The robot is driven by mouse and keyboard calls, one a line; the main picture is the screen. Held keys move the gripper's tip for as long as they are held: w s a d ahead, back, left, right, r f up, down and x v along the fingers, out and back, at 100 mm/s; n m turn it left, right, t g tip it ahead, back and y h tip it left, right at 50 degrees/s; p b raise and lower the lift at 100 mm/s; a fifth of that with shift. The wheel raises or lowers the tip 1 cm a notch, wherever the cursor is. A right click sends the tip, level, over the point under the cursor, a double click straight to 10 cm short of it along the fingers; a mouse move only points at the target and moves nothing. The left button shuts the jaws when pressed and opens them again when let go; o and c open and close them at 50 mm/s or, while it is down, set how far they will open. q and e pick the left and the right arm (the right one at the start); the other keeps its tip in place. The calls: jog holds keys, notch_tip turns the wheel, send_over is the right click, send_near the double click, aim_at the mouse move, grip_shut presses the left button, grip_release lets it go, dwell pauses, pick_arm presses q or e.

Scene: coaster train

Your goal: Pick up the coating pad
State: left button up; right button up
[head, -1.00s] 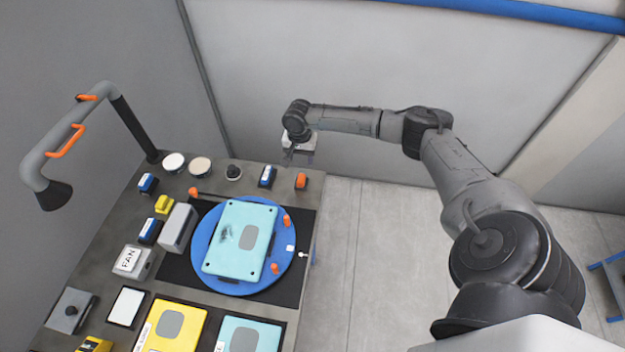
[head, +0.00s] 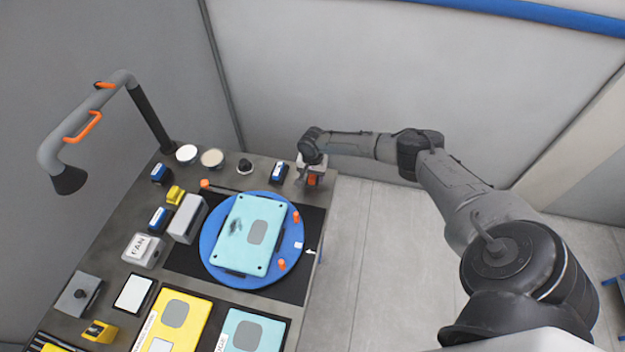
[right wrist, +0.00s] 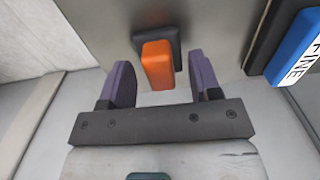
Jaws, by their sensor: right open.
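An orange block on a dark base (head: 312,181), probably the coating pad, stands at the far right corner of the bench. It shows no readable label. My right gripper (head: 310,172) is right at it and partly hides it in the head view. In the right wrist view the gripper's purple fingers (right wrist: 160,68) are open, one on each side of the orange block (right wrist: 158,66), with gaps on both sides. I cannot tell how far down the fingers reach along it. My left gripper is not in view.
A blue block (head: 279,172), marked "FINE" in the right wrist view (right wrist: 296,50), sits close left of the pad. A black knob (head: 244,166) and round tins (head: 212,158) are further left. A blue turntable (head: 210,250) carries a teal panel (head: 240,222). Right of the bench is open floor.

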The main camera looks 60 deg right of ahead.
jog(key=shift+f, duration=0.4)
jog(key=shift+c, duration=0.3)
grip_shut()
jog(key=shift+r, duration=0.1)
jog(key=shift+r, duration=0.45)
notch_tip(320, 180, up, 3)
jog(key=shift+f, duration=0.15)
jog(key=s+d+r+p, duration=0.1)
jog(key=s+d+r, duration=0.4)
jog(key=s, duration=0.5)
notch_tip(320, 180, up, 2)
jog(key=shift+s+r, duration=0.15)
jog(key=shift+s, duration=0.1)
